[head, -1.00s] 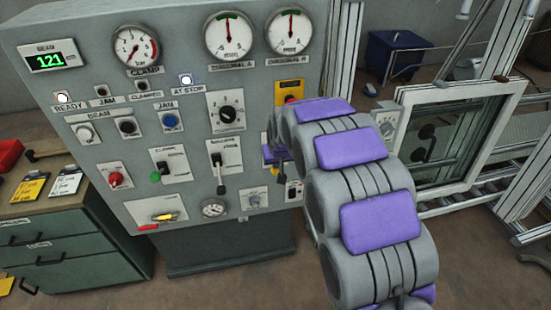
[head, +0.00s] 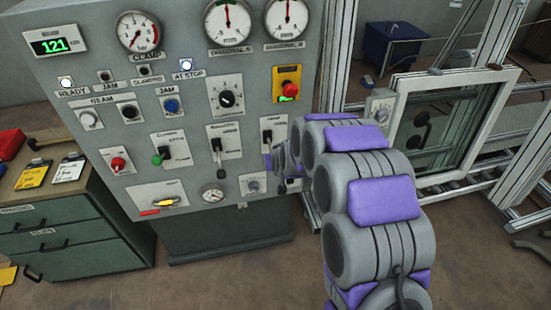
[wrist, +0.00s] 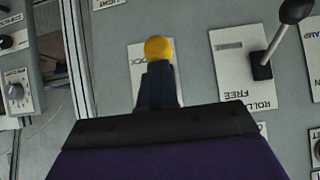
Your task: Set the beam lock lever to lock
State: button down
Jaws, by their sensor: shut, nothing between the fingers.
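A yellow ball knob (wrist: 158,48) shows in the wrist view directly beyond my fingertips, in front of a light plate (wrist: 138,62) with partly hidden lettering that seems to end in "OCK". It looks like the end of the beam lock lever, whose shaft I cannot see. My gripper (wrist: 157,78) is shut and empty, its dark fingers overlapping the knob's lower edge; I cannot tell whether they touch it. In the head view, my gripper (head: 268,162) is small and mostly hidden by my arm, at the panel's lower right.
The grey control panel (head: 120,90) carries several gauges, buttons and levers. A black lever (wrist: 278,38) on a plate marked "ROLL" and "FREE" stands right of the knob in the wrist view. A framed window (head: 455,125) stands right of the panel; a green cabinet (head: 65,240) stands left.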

jog(key=shift+f, duration=0.75)
jog(key=shift+r+p, duration=0.3)
jog(key=shift+r, duration=0.5)
jog(key=shift+s, duration=0.1)
jog(key=s+f+p+v, duration=0.1)
jog(key=f+p+v, duration=0.1)
jog(key=v, duration=1.1)
jog(key=shift+s+d+p, duration=0.3)
jog(key=shift+s+p, duration=0.1)
